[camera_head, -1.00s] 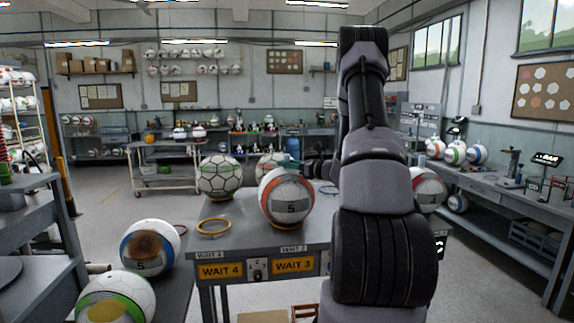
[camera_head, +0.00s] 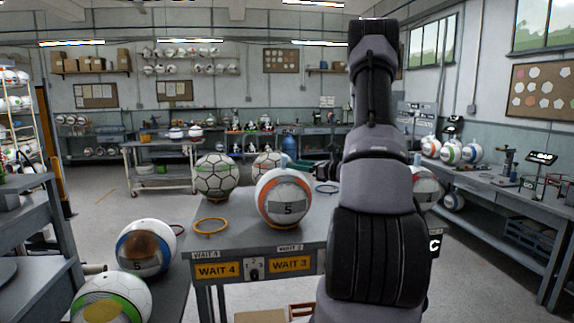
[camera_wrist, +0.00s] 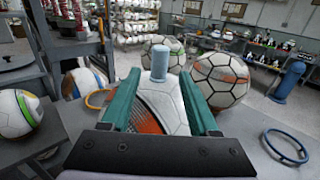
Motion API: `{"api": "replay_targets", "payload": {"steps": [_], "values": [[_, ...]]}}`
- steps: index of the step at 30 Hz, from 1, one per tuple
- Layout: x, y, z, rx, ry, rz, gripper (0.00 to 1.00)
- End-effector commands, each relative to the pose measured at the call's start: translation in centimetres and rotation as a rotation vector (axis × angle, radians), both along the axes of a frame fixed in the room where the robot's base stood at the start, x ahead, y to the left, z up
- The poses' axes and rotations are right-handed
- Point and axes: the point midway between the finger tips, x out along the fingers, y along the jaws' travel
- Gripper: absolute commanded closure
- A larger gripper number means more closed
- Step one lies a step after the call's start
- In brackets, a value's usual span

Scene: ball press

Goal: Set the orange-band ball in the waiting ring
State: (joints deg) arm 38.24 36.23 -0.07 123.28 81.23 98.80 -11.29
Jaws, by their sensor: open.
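The orange-band ball (camera_head: 284,197), white with a grey panel marked 5, sits on an orange ring (camera_head: 283,228) above the WAIT 3 label, at the table's front. It shows no tilt or gap above the ring, though most of the ring is hidden under it. In the wrist view the ball (camera_wrist: 165,108) is between the teal fingers of my gripper (camera_wrist: 160,82). My gripper is open at the ball's far right side; I cannot tell whether a finger touches it. In the head view it is partly hidden behind the ball and my arm.
An empty orange ring (camera_head: 210,226) lies left, above WAIT 4. An empty blue ring (camera_head: 327,188) lies behind right. A green-lined ball (camera_head: 217,177) and another ball (camera_head: 267,162) stand behind. A blue-band ball (camera_head: 147,248) sits on the left bench.

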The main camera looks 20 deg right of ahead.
Motion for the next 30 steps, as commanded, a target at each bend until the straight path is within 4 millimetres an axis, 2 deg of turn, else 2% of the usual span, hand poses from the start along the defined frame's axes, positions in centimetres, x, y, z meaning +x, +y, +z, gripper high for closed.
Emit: {"api": "replay_targets", "payload": {"steps": [3,9,11,13,14,17,19,21,24,27,30], "values": [[-2.1,-1.3,0.0,0.001,0.0,-0.004,0.39],[-4.3,-2.4,0.0,0.0,0.0,-0.001,0.39],[-4.6,-2.3,0.2,-0.004,0.0,0.007,0.39],[-4.8,-1.2,0.9,-0.03,-0.002,0.041,0.39],[-4.9,-0.2,1.4,-0.05,-0.002,0.069,0.39],[-5.8,4.4,3.7,-0.159,-0.006,0.205,0.39],[-7.3,8.5,5.5,-0.273,-0.01,0.334,0.39],[-9.4,12.6,7.0,-0.408,-0.019,0.467,0.39],[-12.9,17.2,8.5,-0.613,-0.038,0.64,0.39],[-16.7,20.4,9.5,-0.83,-0.072,0.787,0.39],[-20.4,22.4,10.2,-1.061,-0.119,0.908,0.39]]}}
